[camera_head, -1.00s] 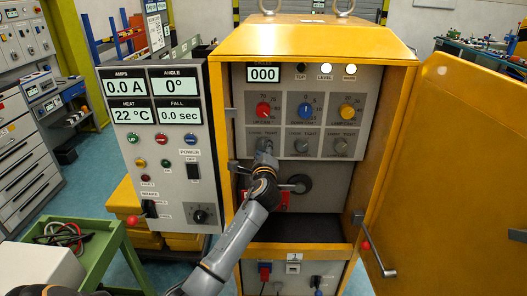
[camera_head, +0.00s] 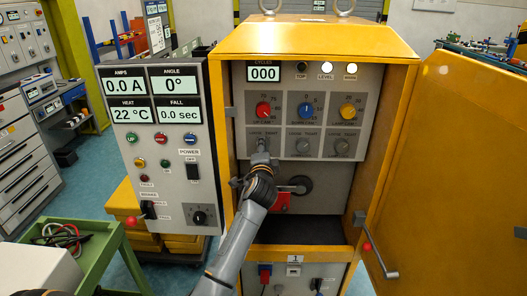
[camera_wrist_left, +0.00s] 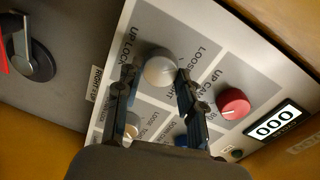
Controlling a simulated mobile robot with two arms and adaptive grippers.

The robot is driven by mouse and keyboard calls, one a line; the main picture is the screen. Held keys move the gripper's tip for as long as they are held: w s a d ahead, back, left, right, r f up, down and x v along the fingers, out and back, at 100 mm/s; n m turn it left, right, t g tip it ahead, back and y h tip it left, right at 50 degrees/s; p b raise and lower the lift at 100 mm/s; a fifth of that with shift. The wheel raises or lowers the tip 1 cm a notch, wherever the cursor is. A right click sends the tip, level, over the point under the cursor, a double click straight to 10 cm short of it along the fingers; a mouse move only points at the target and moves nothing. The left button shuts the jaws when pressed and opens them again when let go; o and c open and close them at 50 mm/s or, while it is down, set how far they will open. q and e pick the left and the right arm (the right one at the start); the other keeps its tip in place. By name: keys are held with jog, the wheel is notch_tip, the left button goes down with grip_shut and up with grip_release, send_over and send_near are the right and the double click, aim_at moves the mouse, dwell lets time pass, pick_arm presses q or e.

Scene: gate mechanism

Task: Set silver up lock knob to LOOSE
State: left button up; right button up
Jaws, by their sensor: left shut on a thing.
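The silver up lock knob (camera_wrist_left: 160,68) sits on the grey panel between the UP LOCK and LOOSE lettering in the left wrist view. My left gripper (camera_wrist_left: 157,74) has one finger on each side of it and is shut on it. Its pointer direction cannot be read. In the head view my left gripper (camera_head: 262,152) reaches up to the lower left knob of the panel and largely hides it. My right gripper is not in view.
A red knob (camera_head: 263,110), a blue knob (camera_head: 306,111) and a yellow knob (camera_head: 347,111) sit in the row above. Two more silver knobs (camera_head: 303,146) (camera_head: 341,146) are to the right. A black round handle (camera_head: 300,185) is below. The yellow door (camera_head: 455,170) stands open at right.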

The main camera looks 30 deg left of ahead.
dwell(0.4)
pick_arm(q)
jog(key=o, duration=1.2)
jog(key=shift+s, duration=0.15)
jog(key=v, duration=1.1)
jog(key=shift+s+d, duration=0.15)
jog(key=shift+s, duration=0.2)
